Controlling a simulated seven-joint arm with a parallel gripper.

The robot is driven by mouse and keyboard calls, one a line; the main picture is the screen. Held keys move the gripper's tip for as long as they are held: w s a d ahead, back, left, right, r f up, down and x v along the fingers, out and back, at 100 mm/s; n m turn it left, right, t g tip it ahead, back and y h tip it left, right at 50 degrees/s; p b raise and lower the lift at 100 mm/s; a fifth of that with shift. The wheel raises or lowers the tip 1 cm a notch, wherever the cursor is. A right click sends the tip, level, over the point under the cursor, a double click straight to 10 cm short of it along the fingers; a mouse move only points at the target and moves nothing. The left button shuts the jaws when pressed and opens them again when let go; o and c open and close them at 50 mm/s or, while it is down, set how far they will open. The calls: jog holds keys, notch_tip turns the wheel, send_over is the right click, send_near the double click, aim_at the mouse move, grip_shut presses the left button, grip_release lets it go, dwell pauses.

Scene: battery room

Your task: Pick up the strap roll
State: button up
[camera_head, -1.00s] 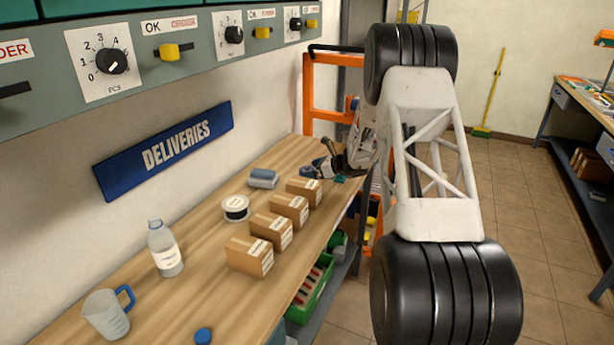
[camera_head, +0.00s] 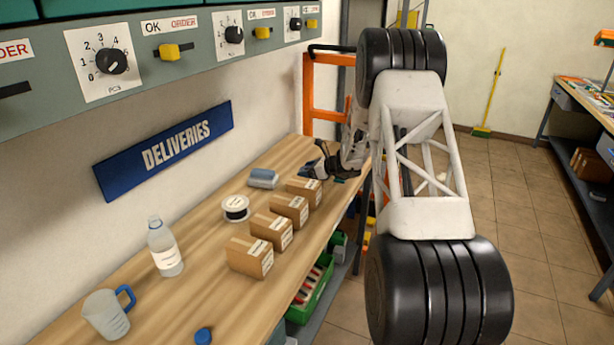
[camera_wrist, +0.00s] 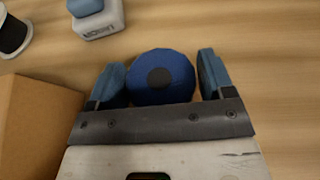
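In the wrist view, a round blue roll with a dark centre, which looks like the strap roll (camera_wrist: 178,88), sits between the two blue finger pads of my gripper (camera_wrist: 162,84). The fingers are apart, one on each side of the roll. The left pad is very close to it, and a thin gap shows at the right pad. Whether either pad touches is hard to tell. In the head view, my gripper (camera_head: 313,168) is low over the bench's far end. The roll cannot be made out clearly there.
The wooden bench (camera_head: 190,255) holds a row of cardboard boxes (camera_head: 290,208), a white spool with a black band (camera_head: 236,207), a blue-and-grey item (camera_head: 263,178), a bottle (camera_head: 165,248) and a jug (camera_head: 107,314). In the wrist view, a box (camera_wrist: 35,125) stands close left of my gripper.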

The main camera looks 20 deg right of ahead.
jog(key=c, duration=0.7)
jog(key=shift+r, duration=0.2)
jog(key=shift+r, duration=4.85)
